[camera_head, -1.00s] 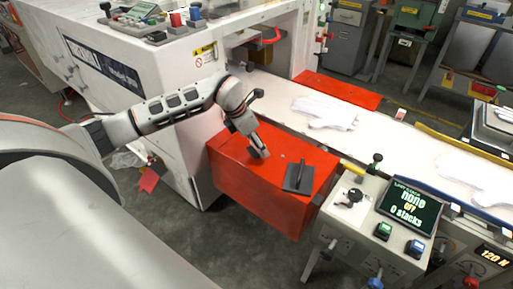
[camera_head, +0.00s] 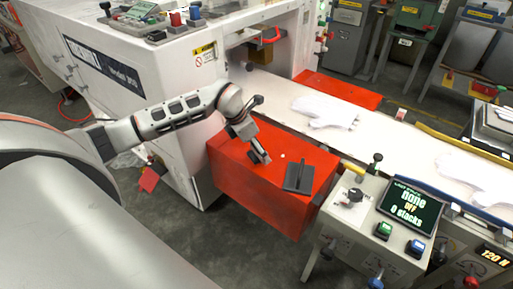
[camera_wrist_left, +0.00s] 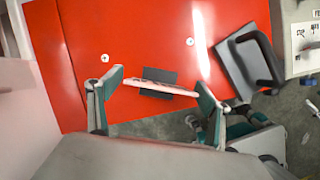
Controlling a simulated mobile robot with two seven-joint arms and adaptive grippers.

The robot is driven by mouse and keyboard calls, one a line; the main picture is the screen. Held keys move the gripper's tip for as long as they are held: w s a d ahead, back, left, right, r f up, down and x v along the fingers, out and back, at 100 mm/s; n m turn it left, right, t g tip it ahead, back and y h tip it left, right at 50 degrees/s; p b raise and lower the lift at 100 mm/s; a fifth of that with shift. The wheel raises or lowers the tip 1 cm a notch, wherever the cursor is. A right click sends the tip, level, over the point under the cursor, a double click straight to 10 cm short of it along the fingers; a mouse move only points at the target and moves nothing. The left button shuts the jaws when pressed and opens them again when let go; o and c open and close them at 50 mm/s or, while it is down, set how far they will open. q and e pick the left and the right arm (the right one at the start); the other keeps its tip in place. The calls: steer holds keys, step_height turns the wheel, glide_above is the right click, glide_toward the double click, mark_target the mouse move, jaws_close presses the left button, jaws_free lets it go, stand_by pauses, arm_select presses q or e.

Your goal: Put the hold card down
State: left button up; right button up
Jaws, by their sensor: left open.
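My left gripper (camera_head: 260,158) is low over the top of the red box, left of the dark handled plate. In the left wrist view its two fingers (camera_wrist_left: 157,95) are spread apart. A thin white card with small printed marks (camera_wrist_left: 165,87), seen nearly edge-on, lies between the fingertips, with a dark grey rectangle behind it over the red surface. The card's ends come close to both fingers; I cannot tell whether they touch. The card cannot be made out in the head view. My right gripper is not in view.
The red box (camera_head: 245,178) carries a dark plate with a handle (camera_head: 298,178), also in the wrist view (camera_wrist_left: 250,62). A control panel (camera_head: 375,222) stands to the right. White gloves (camera_head: 325,112) lie on the pale belt behind. The box top's left part is bare.

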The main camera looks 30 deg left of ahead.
arm_select(q)
steer(key=v, duration=1.2)
steer(key=s+d+f+g+h, duration=0.1)
steer(key=s+d+f+h, duration=0.2)
steer(key=d, duration=0.7)
steer(key=s+d+f+g+h, duration=0.1)
steer(key=s+d+h, duration=0.3)
steer(key=d, duration=0.7)
steer(key=d+r+n+t+h, duration=0.4)
steer(key=d+n+t+h, duration=0.4)
steer(key=n, duration=0.3)
steer(key=s+a+f+n+t+y, duration=0.2)
steer(key=a+f+n+t+y, duration=0.4)
steer(key=f+n+y, duration=1)
steer(key=s+a+f+n+g, duration=0.2)
steer(key=s+f+n, duration=0.3)
steer(key=s+f, duration=0.1)
steer(key=s+a+f+n+g+h, duration=0.1)
steer(key=s+a+f+n+g, duration=0.1)
steer(key=s+f+n, duration=0.3)
steer(key=shift+s+f+g+h, duration=0.3)
steer(key=shift+s+f+g, duration=0.2)
steer(key=shift+g, duration=0.2)
steer(key=shift+w, duration=0.1)
